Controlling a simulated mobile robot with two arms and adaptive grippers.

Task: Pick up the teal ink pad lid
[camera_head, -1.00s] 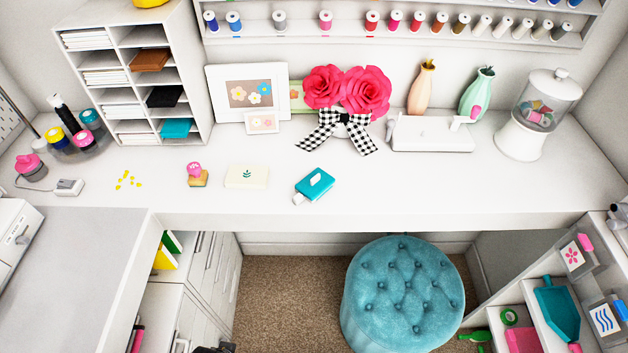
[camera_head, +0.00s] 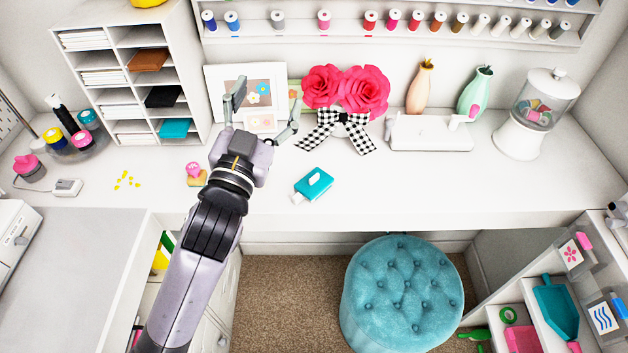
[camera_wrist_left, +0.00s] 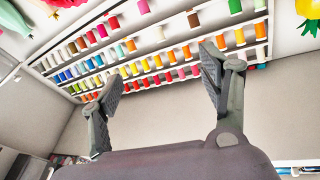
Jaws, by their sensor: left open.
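The teal ink pad lid (camera_head: 314,183) is on the white desk, right of the middle of my arm, in the head view. It has a small white label on top and a pale end shows at its lower left. My left gripper (camera_head: 267,101) is raised up and to the left of it, apart from it, with its fingers spread and nothing between them. In the left wrist view the open fingers (camera_wrist_left: 160,80) face the wall and spool racks; the teal lid is not seen there. My right gripper is in neither view.
A pink-handled stamp (camera_head: 194,174) stands left of my arm. Pink paper flowers with a checked bow (camera_head: 343,125) and a white box-like device (camera_head: 432,134) stand behind the lid. Clear desk lies right of the lid. A teal stool (camera_head: 402,295) is below the desk.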

